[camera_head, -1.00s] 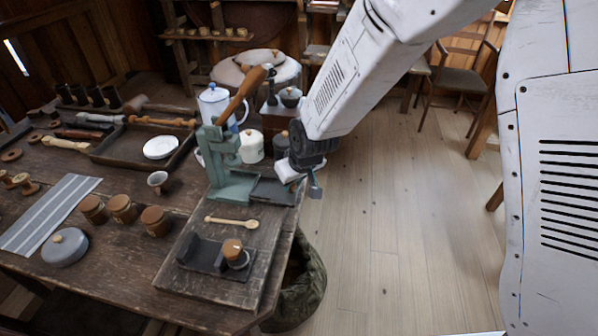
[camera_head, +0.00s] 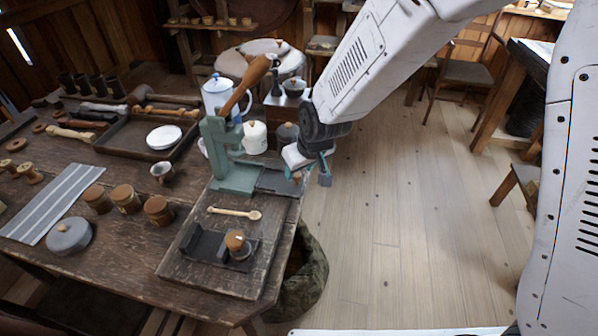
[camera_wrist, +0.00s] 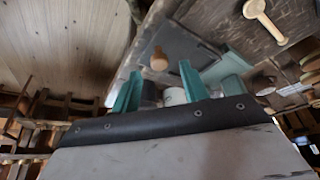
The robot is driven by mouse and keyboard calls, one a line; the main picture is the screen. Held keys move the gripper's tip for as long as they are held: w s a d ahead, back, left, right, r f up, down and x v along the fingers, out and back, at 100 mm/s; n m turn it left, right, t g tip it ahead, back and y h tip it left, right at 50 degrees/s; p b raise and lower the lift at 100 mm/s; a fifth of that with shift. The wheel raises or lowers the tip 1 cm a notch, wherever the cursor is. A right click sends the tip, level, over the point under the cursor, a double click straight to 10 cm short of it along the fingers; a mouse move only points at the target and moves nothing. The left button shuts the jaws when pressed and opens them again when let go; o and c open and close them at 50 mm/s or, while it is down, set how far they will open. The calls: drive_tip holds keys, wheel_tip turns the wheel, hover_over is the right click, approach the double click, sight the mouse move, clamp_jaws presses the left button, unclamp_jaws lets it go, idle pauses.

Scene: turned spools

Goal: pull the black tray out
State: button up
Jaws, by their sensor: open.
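The black tray (camera_head: 277,181) is a flat dark plate at the right side of the green press (camera_head: 232,172), near the table's right edge. Its wooden knob (camera_head: 297,177) faces the edge. In the wrist view the tray (camera_wrist: 183,42) and its round knob (camera_wrist: 158,60) show just beyond the fingertips. My gripper (camera_head: 309,175) is at the table's right edge, beside the knob. In the wrist view its two teal fingers (camera_wrist: 160,70) are spread, with the knob in line with the gap. Whether the knob is between the fingers or short of them I cannot tell.
A wooden board (camera_head: 212,276) bears a black holder with a spool and a wooden spoon (camera_head: 235,213). A dark pot (camera_head: 287,137) and a white canister (camera_head: 255,137) stand behind the tray. The floor (camera_head: 390,230) right of the table is free.

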drive_tip(key=v, duration=0.5)
idle(0.3)
drive_tip(key=s+d+r+m+h, duration=0.1)
drive_tip(key=s+d+r+m, duration=0.1)
drive_tip(key=s+d+r, duration=0.3)
drive_tip(key=s+d+r+m+g, duration=0.1)
drive_tip(key=s+d+r, duration=0.5)
drive_tip(key=s+d, duration=0.6)
drive_tip(key=s+d+r+m+g+h, duration=0.1)
drive_tip(key=s+d+r+m, duration=0.2)
drive_tip(key=s+d+r, duration=0.2)
drive_tip(key=s+d, duration=0.3)
drive_tip(key=d, duration=0.1)
drive_tip(key=shift+s+d+r+m+h, duration=0.3)
drive_tip(key=shift+s+d+r+m, duration=0.05)
drive_tip(key=shift+r+m, duration=0.05)
